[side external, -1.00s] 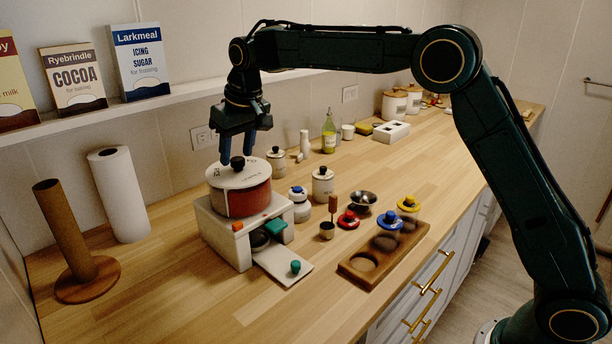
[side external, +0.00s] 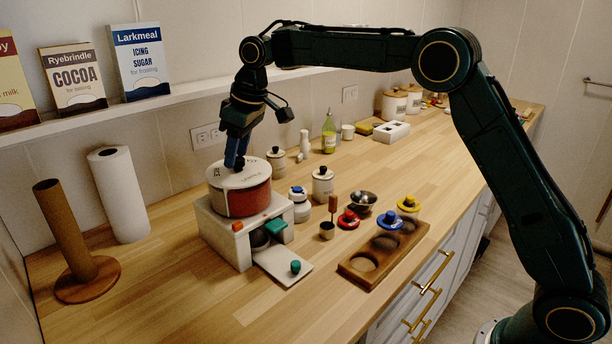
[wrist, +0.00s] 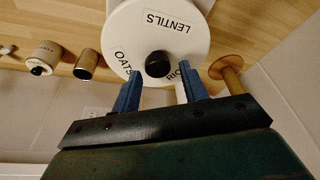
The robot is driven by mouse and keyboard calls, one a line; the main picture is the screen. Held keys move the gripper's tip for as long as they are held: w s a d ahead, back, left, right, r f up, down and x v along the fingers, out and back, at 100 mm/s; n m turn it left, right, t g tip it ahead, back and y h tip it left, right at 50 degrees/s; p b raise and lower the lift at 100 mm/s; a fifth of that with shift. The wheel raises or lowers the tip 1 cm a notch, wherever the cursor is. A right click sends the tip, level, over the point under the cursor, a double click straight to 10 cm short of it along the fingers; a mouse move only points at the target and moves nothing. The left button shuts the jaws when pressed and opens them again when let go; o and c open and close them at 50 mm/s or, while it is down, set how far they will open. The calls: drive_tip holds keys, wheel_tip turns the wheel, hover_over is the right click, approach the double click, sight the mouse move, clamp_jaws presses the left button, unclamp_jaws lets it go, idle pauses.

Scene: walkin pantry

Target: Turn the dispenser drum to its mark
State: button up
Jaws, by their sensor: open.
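The dispenser has a white base (side external: 222,238) and a red-brown drum (side external: 247,200) with a white lid (side external: 258,172) and a black centre knob. A small orange-red piece (side external: 237,226) sits on the base's top front edge. In the wrist view the lid (wrist: 172,20) reads LENTILS, OATS and a partly covered label starting RIC. My gripper (side external: 237,163) points down over the lid. In the wrist view its blue fingers (wrist: 162,74) are open, one on each side of the black knob (wrist: 158,64). I cannot tell whether they touch it.
A teal piece (side external: 276,226) and a pull-out tray (side external: 285,262) are at the base's front. Jars (side external: 322,186), coloured-knob lids (side external: 348,219) and a wooden holder (side external: 358,264) stand to the right. A paper roll (side external: 118,195) and a wooden post (side external: 66,230) stand left.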

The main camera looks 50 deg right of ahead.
drive_tip(key=shift+f, duration=0.25)
drive_tip(key=shift+w+f, duration=0.1)
drive_tip(key=shift+f, duration=0.25)
drive_tip(key=shift+f, duration=0.35)
